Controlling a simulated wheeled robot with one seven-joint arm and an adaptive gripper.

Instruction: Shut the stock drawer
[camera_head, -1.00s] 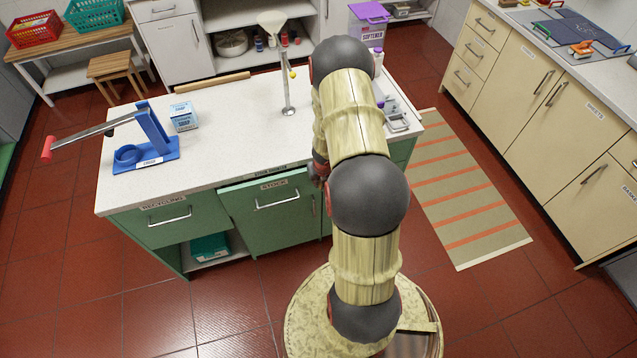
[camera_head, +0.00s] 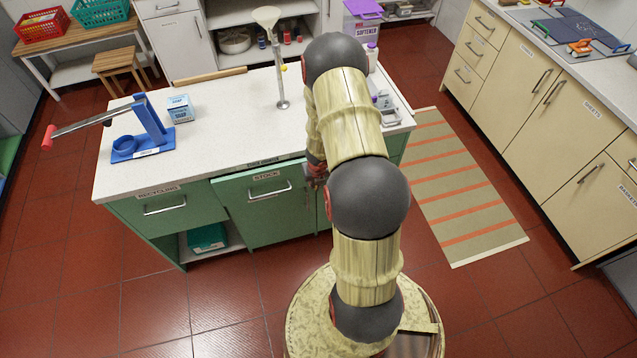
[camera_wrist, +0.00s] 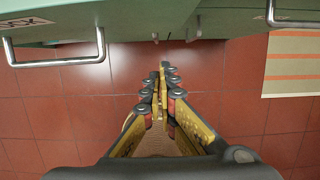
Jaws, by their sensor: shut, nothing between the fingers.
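The stock drawer (camera_head: 262,212) is a green front with a STOCK label and a metal bar handle, in the near side of the white-topped island. Its front appears to stand a little proud of the recycling drawer beside it. In the wrist view its handle (camera_wrist: 55,62) crosses the upper left. My gripper (camera_wrist: 163,68) is shut and empty, its fingertips over the red floor, below and to the right of that handle, not touching it. In the head view my gripper (camera_head: 316,172) is mostly hidden behind my arm, by the drawer's right end.
The recycling drawer (camera_head: 167,203) is to the left, above an open shelf with a teal box (camera_head: 207,238). A blue press (camera_head: 148,135) and soap box (camera_head: 180,108) stand on the island top (camera_head: 225,140). A striped rug (camera_head: 460,190) lies right. The front floor is free.

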